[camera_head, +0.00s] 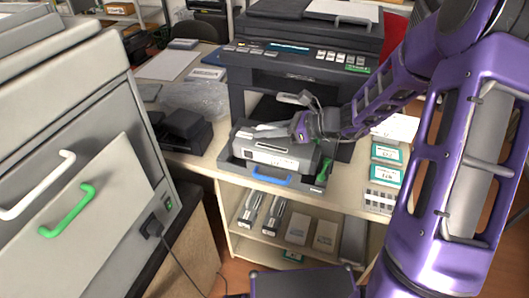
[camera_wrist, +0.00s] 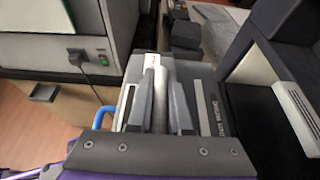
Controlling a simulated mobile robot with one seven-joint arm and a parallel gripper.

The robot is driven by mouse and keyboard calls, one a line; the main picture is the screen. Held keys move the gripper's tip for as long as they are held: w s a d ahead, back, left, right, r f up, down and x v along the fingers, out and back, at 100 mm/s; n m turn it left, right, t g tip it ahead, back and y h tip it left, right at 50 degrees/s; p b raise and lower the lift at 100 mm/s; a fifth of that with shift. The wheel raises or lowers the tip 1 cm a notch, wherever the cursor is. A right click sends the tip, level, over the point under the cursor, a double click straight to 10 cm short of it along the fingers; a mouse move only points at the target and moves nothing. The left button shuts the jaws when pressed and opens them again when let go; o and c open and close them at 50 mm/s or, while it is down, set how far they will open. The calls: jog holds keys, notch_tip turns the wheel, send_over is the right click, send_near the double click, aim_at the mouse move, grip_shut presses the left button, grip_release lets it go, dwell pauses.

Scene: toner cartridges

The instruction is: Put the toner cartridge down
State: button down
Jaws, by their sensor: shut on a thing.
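A grey toner cartridge (camera_head: 270,158) with a white label sits in or just over a dark tray with a blue handle (camera_head: 271,178), in front of the printer. I cannot tell whether it rests fully on the tray's floor. My gripper (camera_head: 299,126) is above the cartridge and shut on it. In the wrist view, the two fingers of my gripper (camera_wrist: 161,78) close around a grey bar on top of the cartridge (camera_wrist: 208,110). The blue handle also shows there (camera_wrist: 101,117). A green lever (camera_head: 323,168) stands at the tray's right end.
A large dark printer (camera_head: 300,62) stands right behind the tray. White-and-green boxes (camera_head: 388,153) lie to the right on the table. A small black device (camera_head: 182,131) stands to the left. A grey cabinet (camera_head: 75,130) with white and green handles fills the left. Several items lie on the shelf below.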

aim_at(307, 146)
jog(key=shift+f+b, duration=0.3)
jog(key=shift+f, duration=2.25)
jog(key=shift+f, duration=0.15)
jog(key=c, duration=1.1)
grip_release()
jog(key=shift+r, duration=0.25)
jog(key=p+v, duration=0.1)
jog(key=v, duration=1.1)
jog(key=shift+s+f, duration=0.1)
